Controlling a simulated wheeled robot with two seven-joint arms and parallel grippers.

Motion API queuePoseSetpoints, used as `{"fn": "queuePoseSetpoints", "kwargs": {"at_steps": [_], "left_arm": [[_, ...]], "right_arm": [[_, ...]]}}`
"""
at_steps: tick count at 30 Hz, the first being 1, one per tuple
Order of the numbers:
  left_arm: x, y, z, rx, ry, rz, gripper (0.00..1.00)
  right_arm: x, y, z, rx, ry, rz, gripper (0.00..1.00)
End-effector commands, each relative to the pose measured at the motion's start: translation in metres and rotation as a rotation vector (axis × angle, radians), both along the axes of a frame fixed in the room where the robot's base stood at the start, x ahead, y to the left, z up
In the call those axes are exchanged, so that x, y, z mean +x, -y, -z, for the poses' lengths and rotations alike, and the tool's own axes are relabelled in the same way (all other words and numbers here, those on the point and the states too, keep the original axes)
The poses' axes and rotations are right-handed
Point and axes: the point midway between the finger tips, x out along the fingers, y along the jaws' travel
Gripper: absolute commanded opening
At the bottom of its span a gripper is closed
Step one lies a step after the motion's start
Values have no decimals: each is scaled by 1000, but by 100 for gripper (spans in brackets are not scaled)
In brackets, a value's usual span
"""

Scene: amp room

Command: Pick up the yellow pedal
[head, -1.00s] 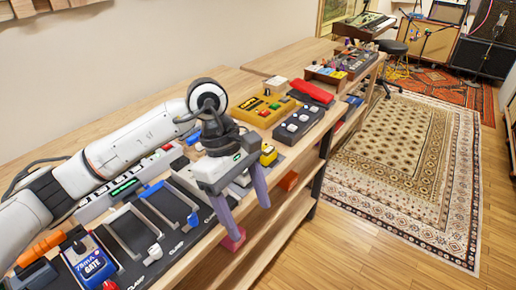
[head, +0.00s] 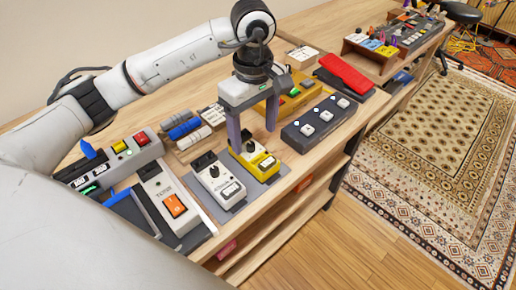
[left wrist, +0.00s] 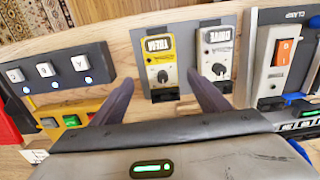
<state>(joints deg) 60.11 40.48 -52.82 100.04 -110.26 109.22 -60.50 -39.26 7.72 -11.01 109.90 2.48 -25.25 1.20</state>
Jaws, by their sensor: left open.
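The small yellow pedal (head: 262,163) stands on a grey board on the wooden bench, with a black knob and a light lower part. In the left wrist view the yellow pedal (left wrist: 160,48) lies ahead, between the lines of my fingers. My left gripper (head: 253,140) is open and points down over it, one finger on each side in the picture. The left gripper (left wrist: 162,84) is empty in the wrist view. I cannot tell whether the fingers touch the pedal. My right gripper is not in view.
A white pedal (head: 216,180) stands close beside the yellow one on the left. A dark three-button pedal (head: 322,123) is close on the right. A larger yellow box (head: 288,99) and a red pedal (head: 346,74) stand behind. The bench's front edge is near.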

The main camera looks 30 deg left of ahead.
Motion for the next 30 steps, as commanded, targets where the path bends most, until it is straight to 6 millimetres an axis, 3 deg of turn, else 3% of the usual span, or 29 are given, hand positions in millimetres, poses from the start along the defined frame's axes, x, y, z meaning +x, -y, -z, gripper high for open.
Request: {"fn": "queuePoseSetpoints", "kwargs": {"at_steps": [5, 18, 26, 30], "left_arm": [[0, 0, 19, -1, -1, 0, 69], [-3, -2, 70, -1, -1, -2, 69], [-2, -2, 73, 0, 1, -1, 69], [-2, -2, 72, 0, 1, -1, 45]], "right_arm": [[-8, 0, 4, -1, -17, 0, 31], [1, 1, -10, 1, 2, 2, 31], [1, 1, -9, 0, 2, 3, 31], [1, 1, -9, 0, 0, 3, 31]]}}
